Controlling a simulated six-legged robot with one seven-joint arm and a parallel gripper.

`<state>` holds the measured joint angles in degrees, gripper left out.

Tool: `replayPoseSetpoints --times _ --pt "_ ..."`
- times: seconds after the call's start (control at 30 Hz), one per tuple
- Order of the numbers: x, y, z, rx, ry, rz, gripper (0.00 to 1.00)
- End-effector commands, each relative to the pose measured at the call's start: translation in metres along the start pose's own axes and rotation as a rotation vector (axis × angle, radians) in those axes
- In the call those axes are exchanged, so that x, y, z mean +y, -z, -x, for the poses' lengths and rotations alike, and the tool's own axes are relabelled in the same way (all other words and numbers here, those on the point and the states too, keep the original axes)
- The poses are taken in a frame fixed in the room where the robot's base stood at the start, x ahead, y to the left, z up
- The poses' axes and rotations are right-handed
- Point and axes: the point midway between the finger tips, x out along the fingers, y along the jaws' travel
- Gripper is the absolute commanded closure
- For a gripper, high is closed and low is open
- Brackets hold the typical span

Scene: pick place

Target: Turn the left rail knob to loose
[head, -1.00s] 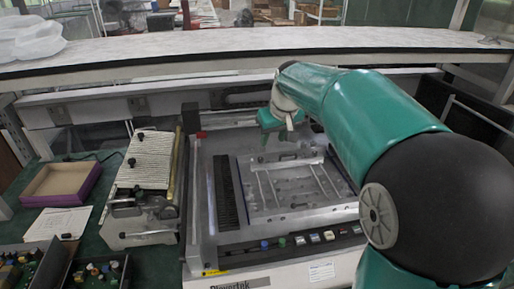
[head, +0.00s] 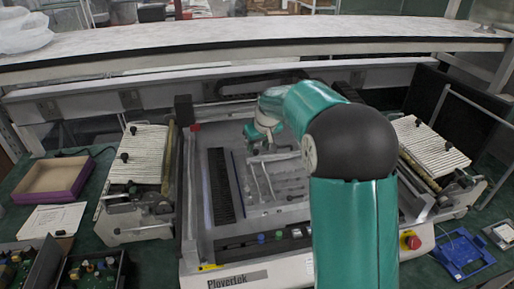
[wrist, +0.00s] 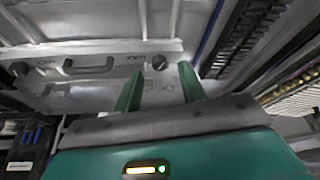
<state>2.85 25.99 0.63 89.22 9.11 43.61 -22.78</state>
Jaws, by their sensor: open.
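In the wrist view, a rail (wrist: 115,72) carries two small dark round knobs with a bar handle (wrist: 88,67) between them. The knob nearer the black slotted strip, the left knob (wrist: 160,62), lies between my open fingertips as seen in this view. The other knob (wrist: 20,69) is at the far left of the picture. My gripper (wrist: 161,70) is empty; the gap in depth to the left knob is unclear. In the head view my gripper (head: 252,146) is over the left end of the rail. The knobs are too small to make out there.
A black slotted strip (head: 221,185) runs left of the rail. Feeder units stand left (head: 140,155) and right (head: 430,148) of the machine. A shelf (head: 200,45) crosses behind. A red button (head: 411,240) and blue tray (head: 462,252) are front right.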

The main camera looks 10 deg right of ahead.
Motion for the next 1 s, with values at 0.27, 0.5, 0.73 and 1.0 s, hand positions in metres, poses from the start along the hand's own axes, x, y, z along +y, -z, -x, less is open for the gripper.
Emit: replayPoseSetpoints --times 0.27,0.5,0.73,1.0 --pt "0.001 0.002 -0.023 0.000 0.000 -0.001 0.60" --pt "0.001 0.002 -0.023 0.001 0.000 0.000 0.64" --pt "0.001 0.002 -0.023 0.000 0.000 0.000 1.00" --pt "0.001 0.002 -0.023 0.001 0.009 0.019 1.00"
